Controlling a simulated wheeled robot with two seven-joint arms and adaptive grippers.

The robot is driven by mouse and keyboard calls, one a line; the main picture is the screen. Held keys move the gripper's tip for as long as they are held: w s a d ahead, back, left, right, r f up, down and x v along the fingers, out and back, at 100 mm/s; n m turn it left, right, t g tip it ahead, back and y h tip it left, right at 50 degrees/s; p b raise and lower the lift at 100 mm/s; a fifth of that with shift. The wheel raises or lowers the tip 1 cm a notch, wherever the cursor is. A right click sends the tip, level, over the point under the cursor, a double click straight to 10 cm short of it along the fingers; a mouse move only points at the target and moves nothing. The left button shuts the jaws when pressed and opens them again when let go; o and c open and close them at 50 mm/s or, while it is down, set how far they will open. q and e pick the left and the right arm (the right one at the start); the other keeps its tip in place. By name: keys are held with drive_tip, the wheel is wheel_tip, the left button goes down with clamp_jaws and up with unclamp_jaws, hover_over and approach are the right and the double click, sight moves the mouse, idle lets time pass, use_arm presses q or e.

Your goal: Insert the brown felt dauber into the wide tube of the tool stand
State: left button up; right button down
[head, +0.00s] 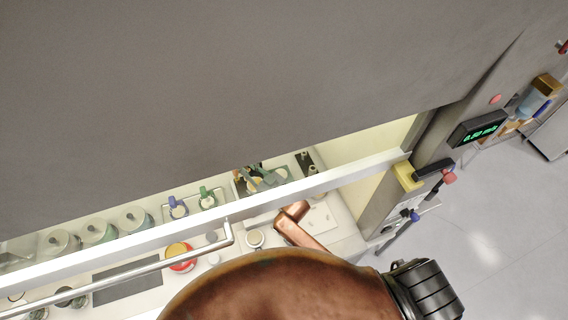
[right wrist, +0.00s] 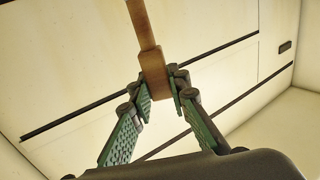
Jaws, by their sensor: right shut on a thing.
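In the right wrist view my right gripper (right wrist: 160,86), with green ribbed pads, is shut on the brown felt dauber (right wrist: 154,72). I see a brown block between the fingertips and a narrower tan stem running up out of the top of the picture. The felt end cannot be told clearly. The wide tube of the tool stand cannot be made out in either view. In the head view a dark-based group of small greenish and tan items (head: 262,179) shows behind the sash edge, too small to identify surely. My left gripper is in neither view.
A large grey sash (head: 220,90) covers much of the head view, with a white lower rail (head: 330,190). My copper arm blocks the front.

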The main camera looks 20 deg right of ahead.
drive_tip(key=w+d+f+m+t+h+b, duration=0.1)
drive_tip(key=d+m+h+b, duration=0.4)
drive_tip(key=d, duration=2.5)
drive_tip(key=f+t+h+b, duration=0.1)
drive_tip(key=h+b, duration=0.2)
drive_tip(key=b, duration=0.3)
drive_tip(key=shift+d+f+m, duration=0.15)
drive_tip(key=shift+d+m, duration=0.1)
drive_tip(key=shift+m, duration=0.05)
wheel_tip(320, 180, down, 6)
drive_tip(key=b, duration=0.3)
drive_tip(key=shift+p, duration=0.9)
wheel_tip(320, 180, down, 6)
drive_tip(key=b, duration=0.3)
idle(1.9)
